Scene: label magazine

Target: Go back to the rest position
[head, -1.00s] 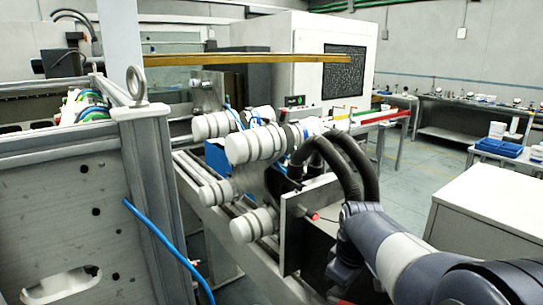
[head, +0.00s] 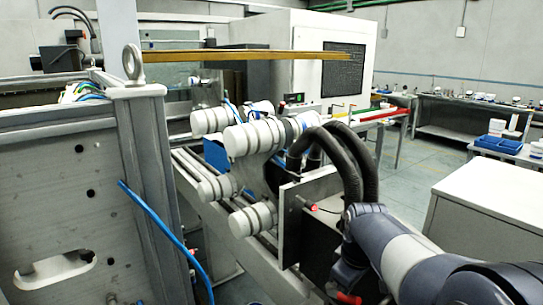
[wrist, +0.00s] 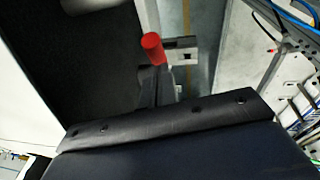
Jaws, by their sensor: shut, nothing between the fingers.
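My arm (head: 400,255) reaches in from the lower right of the head view, dark grey-blue with a white section. It is folded close by the label magazine, whose white rollers (head: 250,138) with grey bands stand in the middle. I cannot make out my gripper's fingers in either view. In the wrist view a dark navy body with a black bolted edge (wrist: 170,120) fills the bottom; I cannot tell what it is. A red cylinder (wrist: 153,48) shows just above it, beside a small metal bracket (wrist: 181,52).
A steel frame (head: 155,190) with an eye bolt (head: 133,63) and blue hose (head: 155,225) stands close on the left. Black hoses (head: 345,165) arch near my arm. A pale cabinet (head: 490,205) is at the right. Open floor (head: 400,170) shows between cabinet and magazine.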

